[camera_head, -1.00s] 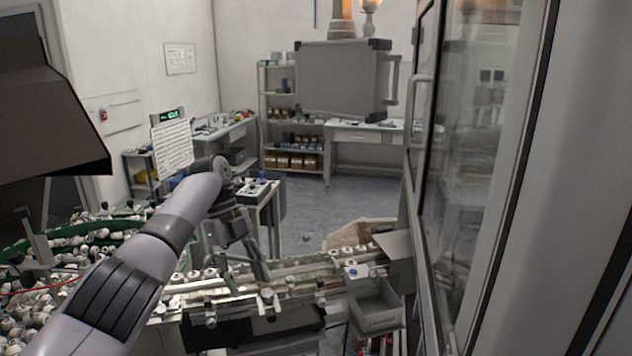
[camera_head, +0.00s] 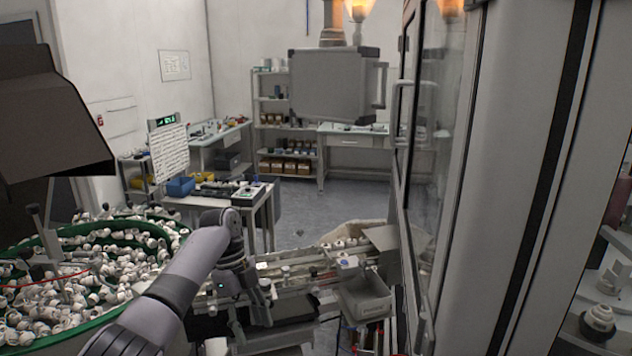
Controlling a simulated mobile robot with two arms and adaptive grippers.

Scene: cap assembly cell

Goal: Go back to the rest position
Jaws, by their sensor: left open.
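My left arm comes in from the lower left. Its gripper (camera_head: 250,302) hangs pointing down over the near side of the conveyor, with its fingers apart and nothing seen between them. The conveyor (camera_head: 290,274) runs across to the right behind and beside the gripper, and several white caps (camera_head: 345,243) sit at its far end. The arm and gripper hide part of the conveyor. My right gripper is not in view.
A green-rimmed bowl feeder (camera_head: 110,228) full of white caps fills the lower left. A grey bin (camera_head: 365,298) hangs at the conveyor's right end. A machine cabinet (camera_head: 510,180) blocks the right side. Open floor (camera_head: 320,205) lies beyond the conveyor.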

